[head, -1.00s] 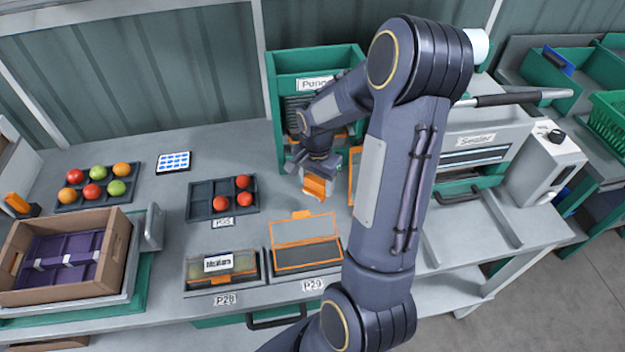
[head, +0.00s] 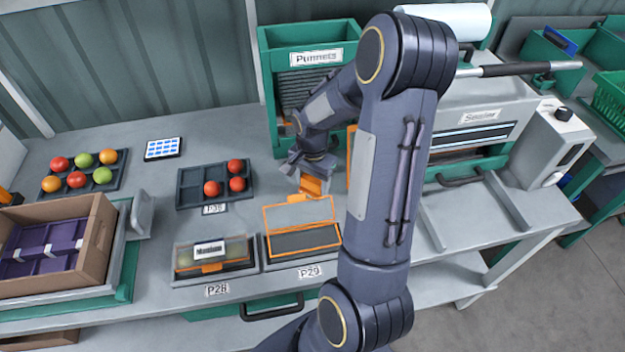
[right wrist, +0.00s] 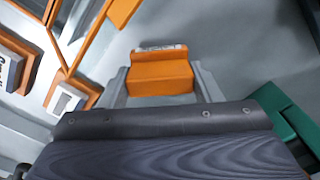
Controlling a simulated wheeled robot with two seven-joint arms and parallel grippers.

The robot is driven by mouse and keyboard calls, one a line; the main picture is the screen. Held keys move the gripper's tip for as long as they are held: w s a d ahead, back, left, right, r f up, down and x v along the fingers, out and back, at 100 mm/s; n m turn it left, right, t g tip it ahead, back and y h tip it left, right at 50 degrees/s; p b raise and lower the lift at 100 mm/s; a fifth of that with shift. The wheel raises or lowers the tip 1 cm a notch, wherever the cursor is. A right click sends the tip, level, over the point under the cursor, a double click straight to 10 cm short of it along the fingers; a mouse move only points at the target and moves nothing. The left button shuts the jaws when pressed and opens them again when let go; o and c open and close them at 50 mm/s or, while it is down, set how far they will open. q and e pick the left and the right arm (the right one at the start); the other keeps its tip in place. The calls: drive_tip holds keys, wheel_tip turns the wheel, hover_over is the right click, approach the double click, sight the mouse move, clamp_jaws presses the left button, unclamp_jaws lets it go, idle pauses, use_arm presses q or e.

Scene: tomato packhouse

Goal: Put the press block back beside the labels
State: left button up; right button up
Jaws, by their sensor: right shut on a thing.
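The press block appears as an orange block (head: 312,186) with a stepped top. My right gripper (head: 311,178) is shut on it, just behind the raised clear lid of the P29 punnet. In the right wrist view the orange block (right wrist: 160,78) sits between the two grey fingers of my right gripper (right wrist: 160,70). Whether its underside touches anything cannot be told. The labels seem to be the blue-and-white sheet (head: 163,148) at the back left of the table, well left of my right gripper. My left gripper is not in view.
The orange-framed P29 punnet (head: 306,241) stands open beside the P28 punnet (head: 210,268). A dark tray (head: 190,200) with several tomatoes lies between sheet and gripper. The green Punnets bin (head: 275,42) stands behind, the sealer (head: 470,90) to the right. Table around the sheet is clear.

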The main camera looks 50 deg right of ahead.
drive_tip(key=shift+f+b, duration=0.4)
drive_tip(key=shift+b, duration=0.05)
idle(0.4)
drive_tip(key=o, duration=0.9)
drive_tip(key=c, duration=0.3)
drive_tip(key=shift+r+p, duration=2.75)
drive_tip(key=shift+r, duration=0.85)
